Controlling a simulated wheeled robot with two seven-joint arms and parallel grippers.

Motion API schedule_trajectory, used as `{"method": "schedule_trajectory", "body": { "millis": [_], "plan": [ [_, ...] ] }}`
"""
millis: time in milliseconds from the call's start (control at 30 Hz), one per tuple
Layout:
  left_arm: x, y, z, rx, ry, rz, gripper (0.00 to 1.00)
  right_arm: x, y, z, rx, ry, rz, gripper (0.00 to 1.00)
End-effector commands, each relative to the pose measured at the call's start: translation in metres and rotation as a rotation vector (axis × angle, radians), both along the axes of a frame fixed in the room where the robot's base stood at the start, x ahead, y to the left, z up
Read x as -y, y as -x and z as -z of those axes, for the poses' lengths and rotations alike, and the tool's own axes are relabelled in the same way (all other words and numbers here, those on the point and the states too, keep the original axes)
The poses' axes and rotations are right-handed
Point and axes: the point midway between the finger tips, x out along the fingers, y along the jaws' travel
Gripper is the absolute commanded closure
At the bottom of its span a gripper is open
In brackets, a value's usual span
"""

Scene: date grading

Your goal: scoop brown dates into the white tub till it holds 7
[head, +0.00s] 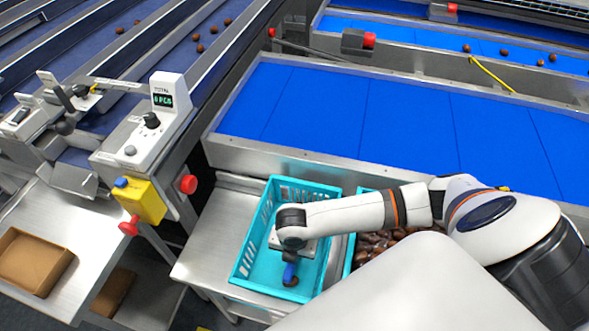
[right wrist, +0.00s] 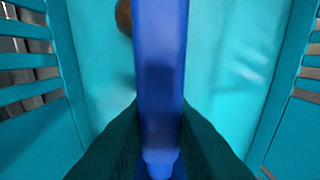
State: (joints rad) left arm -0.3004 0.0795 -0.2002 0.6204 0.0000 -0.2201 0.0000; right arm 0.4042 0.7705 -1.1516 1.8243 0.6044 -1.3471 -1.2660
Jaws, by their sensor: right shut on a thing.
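My right gripper (right wrist: 158,130) is shut on a blue scoop (right wrist: 160,60), whose handle runs up the middle of the right wrist view. In the head view the scoop (head: 289,272) points down inside the left teal crate (head: 243,250). A brown date (head: 290,282) is at the scoop's lower end; a brown date (right wrist: 124,16) also shows beside the scoop in the wrist view. I cannot tell whether it lies in the scoop or on the crate floor. Many brown dates (head: 372,243) fill a second teal crate, partly behind my right arm. I see no white tub. My left gripper is not in view.
The crates stand on a steel table (head: 205,235). A blue conveyor (head: 400,115) runs behind them. At left are a counter with a green display (head: 163,100), a yellow box (head: 140,201) with red knobs, and an open brown box (head: 35,260). The left crate is mostly empty.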

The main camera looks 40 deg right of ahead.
Motion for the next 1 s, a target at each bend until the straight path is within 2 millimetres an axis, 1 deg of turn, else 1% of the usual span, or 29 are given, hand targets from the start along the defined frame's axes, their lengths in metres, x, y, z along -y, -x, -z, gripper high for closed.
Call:
{"method": "schedule_trajectory", "body": {
  "millis": [33, 567, 800, 1000],
  "plan": [
    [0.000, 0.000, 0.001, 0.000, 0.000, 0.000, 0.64, 0.001, 0.003, 0.004, -0.007, 0.004, 0.000, 1.00],
    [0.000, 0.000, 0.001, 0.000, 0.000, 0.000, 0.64, 0.002, 0.004, 0.004, -0.008, 0.007, -0.001, 1.00],
    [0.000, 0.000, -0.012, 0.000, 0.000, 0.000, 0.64, -0.002, 0.007, 0.003, 0.061, 0.087, -0.003, 1.00],
    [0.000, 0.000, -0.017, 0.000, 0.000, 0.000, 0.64, -0.003, 0.009, 0.005, 0.124, 0.160, -0.002, 1.00]
  ]
}}
